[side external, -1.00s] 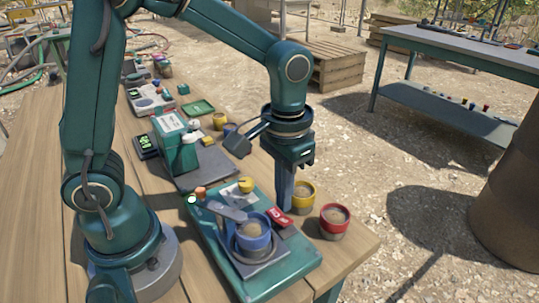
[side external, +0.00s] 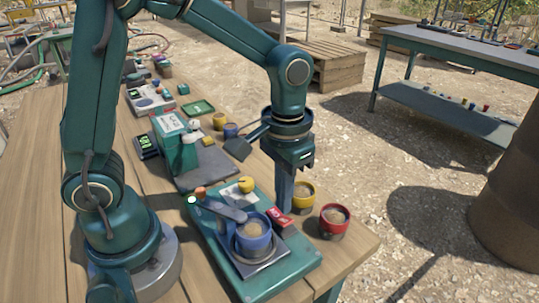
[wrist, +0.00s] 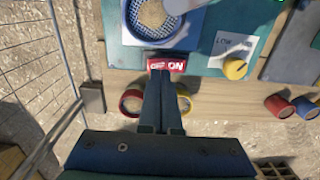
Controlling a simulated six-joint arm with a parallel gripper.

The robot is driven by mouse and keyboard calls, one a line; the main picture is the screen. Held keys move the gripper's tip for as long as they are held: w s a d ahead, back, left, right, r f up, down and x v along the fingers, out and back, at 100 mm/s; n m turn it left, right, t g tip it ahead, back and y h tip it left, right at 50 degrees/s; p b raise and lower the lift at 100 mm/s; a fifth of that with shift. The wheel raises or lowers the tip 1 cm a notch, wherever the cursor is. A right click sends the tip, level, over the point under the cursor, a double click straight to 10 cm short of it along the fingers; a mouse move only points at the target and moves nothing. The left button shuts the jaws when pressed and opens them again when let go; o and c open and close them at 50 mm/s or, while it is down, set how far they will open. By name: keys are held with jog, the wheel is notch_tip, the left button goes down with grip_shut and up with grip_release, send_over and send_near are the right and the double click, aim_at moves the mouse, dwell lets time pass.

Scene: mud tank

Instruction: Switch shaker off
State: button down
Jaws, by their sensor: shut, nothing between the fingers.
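The shaker (side external: 210,240) is a teal base on the bench, holding a blue cup (side external: 253,232) of brown material under a grey clamp bar (side external: 222,209). Its red rocker switch (side external: 281,216) sits on the right edge, and shows in the wrist view (wrist: 177,66) with ON lettering. My gripper (side external: 284,208) is shut and empty, pointing down at the switch's outer edge. In the wrist view its fingertips (wrist: 163,76) overlap the switch; I cannot tell whether they press it.
A yellow knob (side external: 246,185) stands on the shaker by a label. A yellow cup (side external: 303,193) and a red cup (side external: 335,220) stand close beside my fingers near the bench edge. A teal instrument (side external: 175,145) stands farther back. Open gravel lies to the right.

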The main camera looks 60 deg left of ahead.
aim_at(283, 219)
jog(key=shift+f, duration=1.4)
dwell(0.5)
jog(key=shift+r, duration=3.55)
jog(key=s+a+r+t, duration=0.3)
jog(key=s+a+t, duration=0.1)
jog(key=s, duration=0.4)
jog(key=shift+s+a+r+t, duration=0.2)
jog(key=shift+s+t, duration=0.05)
jog(key=shift+t, duration=0.55)
